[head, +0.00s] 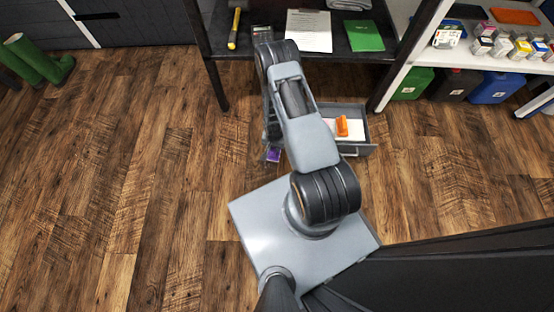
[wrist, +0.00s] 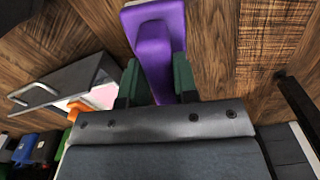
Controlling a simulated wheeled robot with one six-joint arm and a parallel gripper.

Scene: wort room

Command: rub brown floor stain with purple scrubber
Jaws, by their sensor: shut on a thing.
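The purple scrubber (wrist: 160,50) fills the top middle of the wrist view, with a long raised handle on a flat base. My gripper (wrist: 156,80) is shut on the handle, with a dark green finger on each side. In the head view a small part of the scrubber (head: 273,154) shows beside my arm, low over the wood floor. Most of my gripper is hidden behind my arm there. I cannot tell whether the scrubber touches the floor. I cannot make out the brown stain on the brown planks in either view.
An open grey drawer (head: 372,132) holds an orange object (head: 342,125), right of my arm. A dark table (head: 278,45) bears a yellow-handled tool (head: 234,29), papers (head: 309,30) and a green book (head: 364,35). The left floor is clear.

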